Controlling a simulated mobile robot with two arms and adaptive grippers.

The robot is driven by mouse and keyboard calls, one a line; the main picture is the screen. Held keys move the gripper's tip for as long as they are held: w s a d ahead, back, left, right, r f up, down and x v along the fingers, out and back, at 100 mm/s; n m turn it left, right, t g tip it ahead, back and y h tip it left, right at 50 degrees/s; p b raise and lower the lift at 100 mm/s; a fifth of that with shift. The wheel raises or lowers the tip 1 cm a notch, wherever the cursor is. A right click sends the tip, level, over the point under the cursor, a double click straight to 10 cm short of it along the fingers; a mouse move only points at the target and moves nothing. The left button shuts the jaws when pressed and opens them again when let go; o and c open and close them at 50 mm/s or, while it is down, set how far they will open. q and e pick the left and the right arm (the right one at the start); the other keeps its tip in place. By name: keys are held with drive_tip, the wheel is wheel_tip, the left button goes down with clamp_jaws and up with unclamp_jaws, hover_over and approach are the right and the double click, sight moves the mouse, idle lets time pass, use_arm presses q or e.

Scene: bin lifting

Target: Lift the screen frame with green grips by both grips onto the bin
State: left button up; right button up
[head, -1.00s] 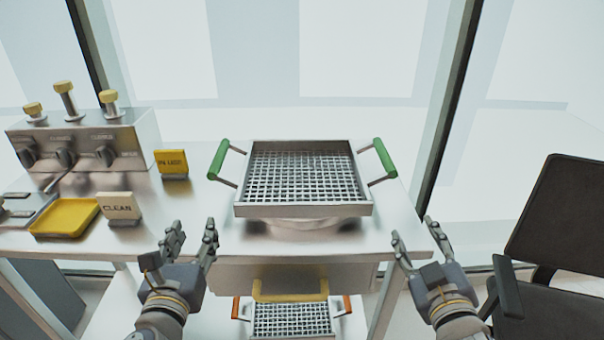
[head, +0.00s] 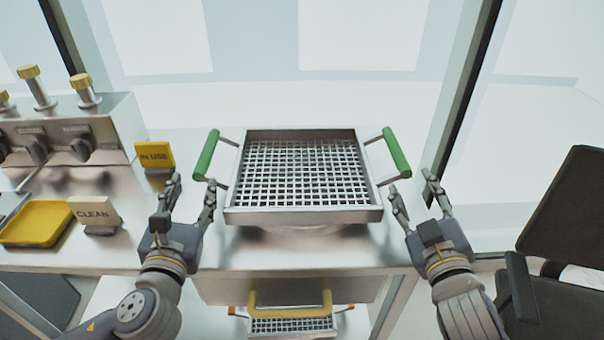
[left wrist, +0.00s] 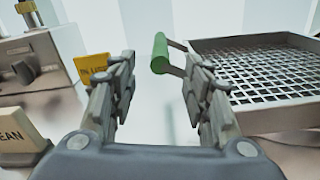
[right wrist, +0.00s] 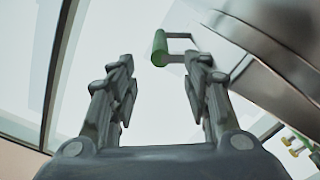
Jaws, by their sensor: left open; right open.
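The screen frame (head: 300,215) is a square metal tray with a wire mesh and a green grip on each side. It sits on a rounded pale support on the metal table. The left green grip (head: 207,155) is just beyond my left gripper (head: 190,190), which is open and empty. That grip also shows ahead of the fingers in the left wrist view (left wrist: 160,54). The right green grip (head: 396,152) is beyond my right gripper (head: 412,188), open and empty, and shows in the right wrist view (right wrist: 160,48). The support under the frame is mostly hidden.
A second mesh frame (head: 290,327) with orange grips lies on the shelf below, behind a yellow handle (head: 290,304). At left are a yellow tray (head: 36,222), a CLEAN sign (head: 95,214), an IN USE sign (head: 155,155) and a knobbed metal box (head: 70,130). A dark chair (head: 570,220) stands right.

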sight(205, 157)
use_arm(q)
drive_tip(key=w, duration=1.1)
drive_tip(key=shift+a, duration=0.2)
use_arm(e)
drive_tip(key=w, duration=1.1)
drive_tip(key=shift+a+f, duration=0.1)
drive_tip(key=shift+a, duration=0.1)
use_arm(q)
drive_tip(key=shift+f, duration=0.1)
clamp_jaws()
use_arm(e)
clamp_jaws()
use_arm(q)
drive_tip(key=shift+w, duration=0.1)
use_arm(e)
drive_tip(key=shift+r, duration=0.25)
